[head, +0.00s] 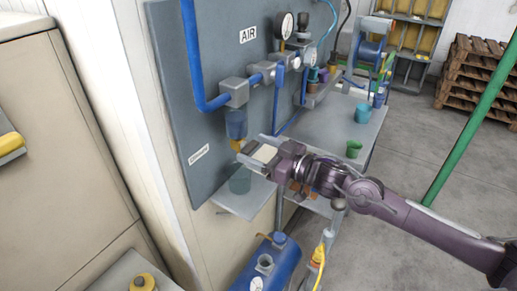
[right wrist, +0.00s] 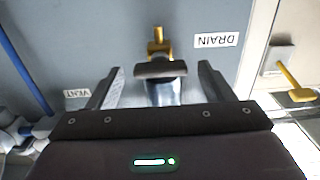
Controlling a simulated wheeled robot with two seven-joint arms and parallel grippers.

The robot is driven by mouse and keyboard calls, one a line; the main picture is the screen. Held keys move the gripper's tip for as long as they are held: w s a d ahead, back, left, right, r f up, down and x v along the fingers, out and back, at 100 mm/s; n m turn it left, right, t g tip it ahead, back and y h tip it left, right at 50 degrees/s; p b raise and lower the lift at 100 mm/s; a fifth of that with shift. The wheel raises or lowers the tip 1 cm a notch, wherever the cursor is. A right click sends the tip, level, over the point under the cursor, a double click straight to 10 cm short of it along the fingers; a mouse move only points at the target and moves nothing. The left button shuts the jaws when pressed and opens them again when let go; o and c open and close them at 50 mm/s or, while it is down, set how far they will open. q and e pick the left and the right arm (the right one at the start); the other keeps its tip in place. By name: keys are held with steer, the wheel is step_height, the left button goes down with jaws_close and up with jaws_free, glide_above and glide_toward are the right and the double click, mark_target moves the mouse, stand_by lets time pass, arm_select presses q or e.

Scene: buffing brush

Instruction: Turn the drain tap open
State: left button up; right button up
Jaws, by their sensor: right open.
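The drain tap (right wrist: 158,42) is a small brass fitting with a dark flat handle (right wrist: 160,69). It stands out from the grey panel beside a DRAIN label (right wrist: 215,40) that appears upside down in the right wrist view. My left gripper is not in view.
A clear cup (head: 240,180) stands on a small shelf (head: 240,203) below the tap. Blue pipes (head: 190,50) and a gauge (head: 284,24) are on the panel. A blue tank (head: 265,268) is below. A bench (head: 335,125) with cups stands behind my right arm.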

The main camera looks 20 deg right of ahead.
steer(key=c, duration=1)
